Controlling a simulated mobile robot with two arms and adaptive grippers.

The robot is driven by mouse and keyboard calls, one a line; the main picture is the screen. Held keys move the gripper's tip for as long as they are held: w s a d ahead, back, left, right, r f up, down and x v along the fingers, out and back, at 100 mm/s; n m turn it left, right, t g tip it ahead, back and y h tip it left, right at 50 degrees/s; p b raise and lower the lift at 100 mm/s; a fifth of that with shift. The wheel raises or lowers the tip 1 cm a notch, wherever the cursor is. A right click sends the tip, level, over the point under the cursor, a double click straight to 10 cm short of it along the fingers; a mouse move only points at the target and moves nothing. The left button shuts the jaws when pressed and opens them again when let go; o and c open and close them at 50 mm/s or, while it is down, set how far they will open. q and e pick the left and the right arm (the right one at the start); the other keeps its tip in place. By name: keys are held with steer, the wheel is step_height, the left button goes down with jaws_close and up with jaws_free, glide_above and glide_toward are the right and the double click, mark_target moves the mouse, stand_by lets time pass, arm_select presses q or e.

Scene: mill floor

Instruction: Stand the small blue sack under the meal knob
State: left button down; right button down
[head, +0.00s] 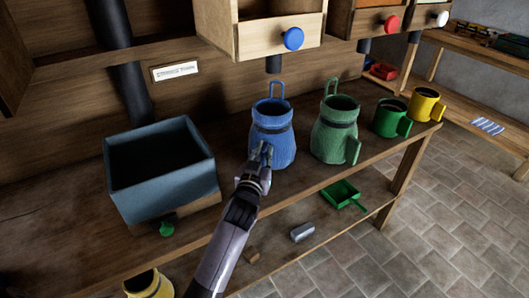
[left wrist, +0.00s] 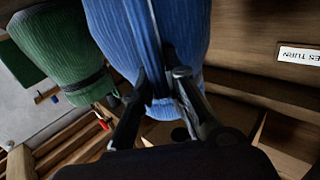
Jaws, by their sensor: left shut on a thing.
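The blue sack (head: 272,141) stands upright on the wooden bench, with a wire loop above its open mouth. It also fills the top of the left wrist view (left wrist: 118,32). My left gripper (head: 262,154) is shut on the strip on the sack's near side. Its fingers also show in the left wrist view (left wrist: 163,84). A blue knob (head: 293,39) is on a wooden drawer front above the sack, with a dark spout (head: 273,64) below it. A red knob (head: 391,24) and a white knob (head: 441,19) are further right. I cannot tell which knob is for meal. My right gripper is out of view.
A green sack (head: 334,137) stands close to the right of the blue one, then a green mug (head: 390,117) and a yellow mug (head: 425,105). A green scoop (head: 341,195) lies on the lower shelf.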

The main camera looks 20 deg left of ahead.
arm_select(q)
steer(key=c, duration=1.8)
jaws_free()
steer(key=shift+s+r, duration=0.1)
steer(key=shift+o, duration=1.3)
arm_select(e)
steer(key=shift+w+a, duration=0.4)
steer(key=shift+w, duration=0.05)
